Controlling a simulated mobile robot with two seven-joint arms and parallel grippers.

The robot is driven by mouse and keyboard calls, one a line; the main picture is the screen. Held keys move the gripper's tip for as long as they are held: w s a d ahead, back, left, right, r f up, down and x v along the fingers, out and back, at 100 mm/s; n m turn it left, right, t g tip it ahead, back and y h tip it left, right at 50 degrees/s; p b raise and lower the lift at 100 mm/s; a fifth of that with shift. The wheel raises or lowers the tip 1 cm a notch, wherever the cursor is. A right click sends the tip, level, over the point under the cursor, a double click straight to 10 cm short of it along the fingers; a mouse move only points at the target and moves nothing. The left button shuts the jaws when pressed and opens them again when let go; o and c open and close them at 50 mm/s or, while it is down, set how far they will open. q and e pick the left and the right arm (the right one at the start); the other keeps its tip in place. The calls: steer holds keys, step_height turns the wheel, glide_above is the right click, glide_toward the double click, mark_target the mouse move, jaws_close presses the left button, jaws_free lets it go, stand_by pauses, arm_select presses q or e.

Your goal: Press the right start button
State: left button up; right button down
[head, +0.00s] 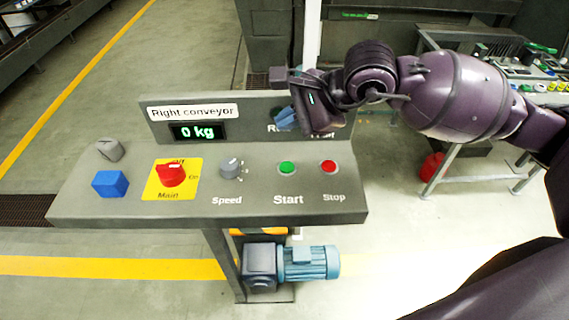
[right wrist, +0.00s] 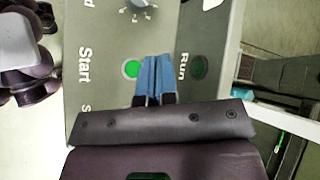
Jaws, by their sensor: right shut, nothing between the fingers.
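The green Start button (head: 287,168) sits on the sloped grey panel of the right conveyor console, above the word "Start". It also shows in the right wrist view (right wrist: 131,69), just left of the fingertips. My right gripper (head: 286,119) is shut and empty, its blue fingers above and behind the button near the upright back panel. I cannot tell the exact gap to the panel. My left gripper is not in view.
The red Stop button (head: 328,167) is right of Start. The grey Speed knob (head: 230,168), the red main switch (head: 171,173) and a blue block (head: 110,184) are to the left. The display (head: 198,132) reads 0 kg. A workbench (head: 480,165) stands at the right.

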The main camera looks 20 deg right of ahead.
steer(key=f, duration=0.1)
steer(key=b, duration=0.3)
glide_above(287, 168)
step_height(287, 168, down, 6)
steer(key=shift+f+b, duration=0.5)
steer(key=shift+f, duration=0.35)
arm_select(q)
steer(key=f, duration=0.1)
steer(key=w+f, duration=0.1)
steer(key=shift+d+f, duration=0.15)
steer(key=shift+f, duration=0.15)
arm_select(e)
steer(key=shift+f, duration=0.1)
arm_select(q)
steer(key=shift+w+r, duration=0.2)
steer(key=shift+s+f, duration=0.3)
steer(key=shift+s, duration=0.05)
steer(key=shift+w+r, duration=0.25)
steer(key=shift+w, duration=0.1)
